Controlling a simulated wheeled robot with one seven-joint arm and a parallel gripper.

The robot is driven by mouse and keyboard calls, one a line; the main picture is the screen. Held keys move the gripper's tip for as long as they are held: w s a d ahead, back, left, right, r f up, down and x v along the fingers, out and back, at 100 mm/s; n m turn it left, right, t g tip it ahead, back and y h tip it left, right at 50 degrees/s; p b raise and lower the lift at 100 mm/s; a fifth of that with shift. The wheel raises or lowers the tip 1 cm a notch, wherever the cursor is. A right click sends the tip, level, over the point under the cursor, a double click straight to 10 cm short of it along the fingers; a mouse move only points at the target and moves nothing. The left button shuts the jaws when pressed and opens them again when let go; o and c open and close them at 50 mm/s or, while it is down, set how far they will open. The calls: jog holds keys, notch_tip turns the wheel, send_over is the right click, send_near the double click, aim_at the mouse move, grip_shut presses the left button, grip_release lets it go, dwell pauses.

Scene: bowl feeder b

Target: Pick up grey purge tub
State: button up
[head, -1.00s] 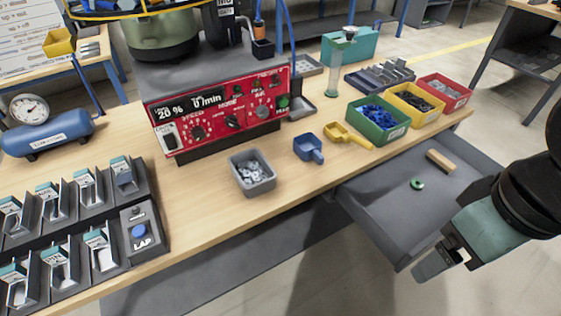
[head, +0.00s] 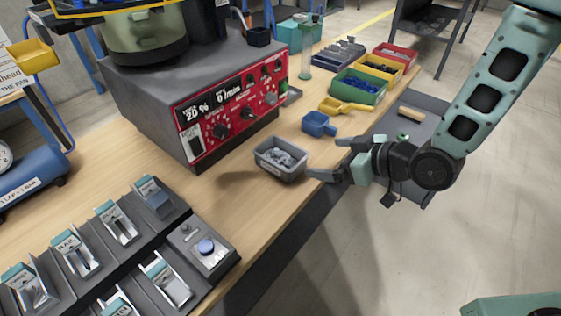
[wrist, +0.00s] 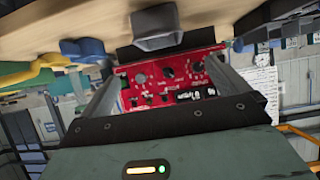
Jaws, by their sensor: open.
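The grey purge tub (head: 285,173) stands upright on the wooden bench near its front edge, with grey pieces inside. In the wrist view the tub (wrist: 158,42) appears upside down, ahead of the fingers and roughly centred between them. My gripper (head: 327,159) is open and empty at the bench's front edge, right of the tub in the head view, its fingers pointing toward it. A gap shows between the fingertips and the tub. The two fingers of my gripper (wrist: 159,68) are spread wide in the wrist view.
A blue scoop (head: 319,124) and a yellow scoop (head: 345,106) lie behind the tub. The red control panel (head: 235,113) stands behind it. An open drawer (head: 412,125) sticks out at right.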

send_near(281, 164)
jog(key=w+a+r, duration=0.1)
jog(key=w+a+r+p, duration=0.1)
jog(key=a, duration=0.1)
jog(key=shift+w, duration=0.15)
jog(key=shift+p+x, duration=0.5)
jog(key=shift+x, duration=2.35)
jog(key=shift+r, duration=0.15)
jog(key=c, duration=1.1)
